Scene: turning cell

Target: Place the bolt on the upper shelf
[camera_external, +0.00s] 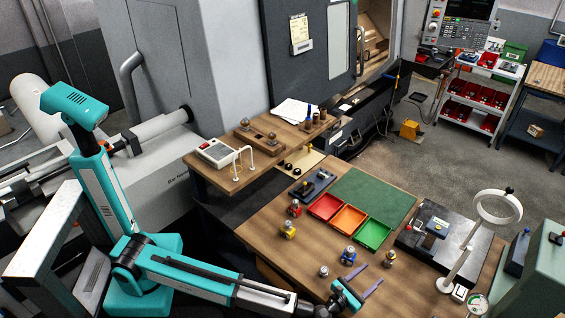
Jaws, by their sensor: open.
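Several small metal parts with coloured bands stand on the wooden bench; which one is the bolt I cannot tell. They are a red one (295,208), a yellow one (288,230), a blue one (348,255), a plain silver one (324,271) and a brass-coloured one (390,257). The upper shelf (226,181) is the raised wooden board at the bench's back left. My gripper (374,273) is open at the front of the bench, its two purple fingers apart with nothing visible between them. The blue and brass-coloured parts are close to it.
Red (326,207), orange (348,219) and green (374,234) trays sit mid-bench before a green mat (372,196). A ring lamp (461,250) stands at the right. The shelf holds a white device (216,152), a wooden block (256,137) and papers (297,112).

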